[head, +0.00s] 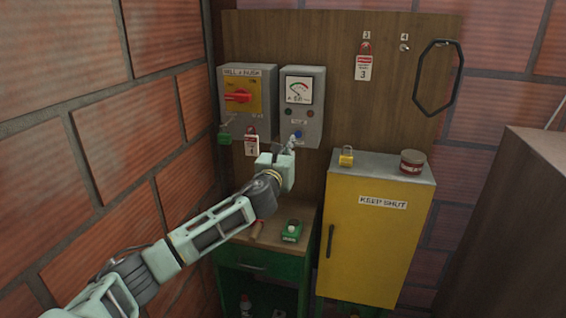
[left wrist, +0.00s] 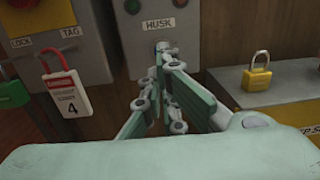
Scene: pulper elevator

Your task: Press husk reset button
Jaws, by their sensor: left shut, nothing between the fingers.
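The grey control box (head: 302,97) hangs on the wooden board and has a dial gauge, small lamps and a blue button (head: 298,134) low on its front. In the left wrist view a HUSK label (left wrist: 160,24) shows on the box's face. My left gripper (head: 291,145) is shut and empty, its fingertips at the blue button. In the left wrist view the fingertips (left wrist: 164,48) are just below the label and hide the button. I cannot tell whether they touch or press it. My right gripper is not in view.
A grey switch box (head: 247,72) with a red handle is to the left, with a green padlock (head: 224,138) and red tag (head: 251,144) below. A yellow cabinet (head: 372,240) with a yellow padlock (head: 346,157) and tin (head: 412,162) on top stands right.

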